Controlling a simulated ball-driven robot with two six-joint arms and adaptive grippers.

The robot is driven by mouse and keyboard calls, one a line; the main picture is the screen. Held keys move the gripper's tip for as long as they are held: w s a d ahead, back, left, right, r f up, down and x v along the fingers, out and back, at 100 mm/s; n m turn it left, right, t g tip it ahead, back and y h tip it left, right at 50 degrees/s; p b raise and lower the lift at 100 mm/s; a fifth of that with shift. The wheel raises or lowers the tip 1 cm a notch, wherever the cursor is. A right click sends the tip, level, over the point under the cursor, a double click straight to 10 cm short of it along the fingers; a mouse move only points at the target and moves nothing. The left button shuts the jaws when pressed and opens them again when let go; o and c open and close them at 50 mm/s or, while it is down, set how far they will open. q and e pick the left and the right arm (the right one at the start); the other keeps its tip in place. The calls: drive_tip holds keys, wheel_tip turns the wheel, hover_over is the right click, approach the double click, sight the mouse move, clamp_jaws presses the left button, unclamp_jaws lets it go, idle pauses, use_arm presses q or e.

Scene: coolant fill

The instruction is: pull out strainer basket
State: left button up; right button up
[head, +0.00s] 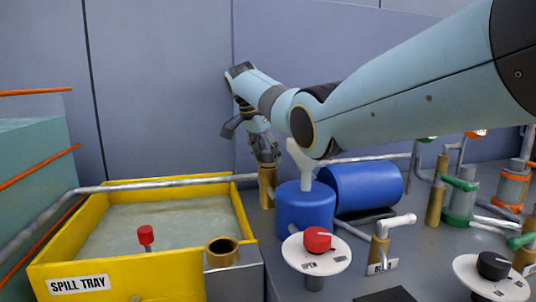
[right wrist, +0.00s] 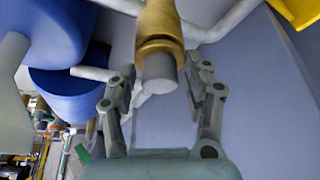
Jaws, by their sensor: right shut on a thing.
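The strainer basket shows as a grey cylinder (right wrist: 160,72) at the end of the brass housing (right wrist: 158,25) in the right wrist view. In the head view the brass housing (head: 267,184) stands upright behind the right corner of the spill tray. My right gripper (head: 267,158) points down just above that housing. In the right wrist view its two fingers (right wrist: 165,78) lie on either side of the grey cylinder, shut on it. The cylinder still meets the housing; how much of it is inside is hidden. My left gripper is not in view.
The yellow spill tray (head: 62,250) holds liquid and a red-topped rod (head: 146,236). An open brass cup (head: 222,250) stands at its front right. A blue tank (head: 303,212), a blue drum (head: 365,188) and a red knob (head: 317,239) crowd the right.

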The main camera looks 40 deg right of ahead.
drive_tip(key=shift+r+p, duration=3.25)
drive_tip(key=shift+r, duration=0.5)
drive_tip(key=shift+f, duration=0.1)
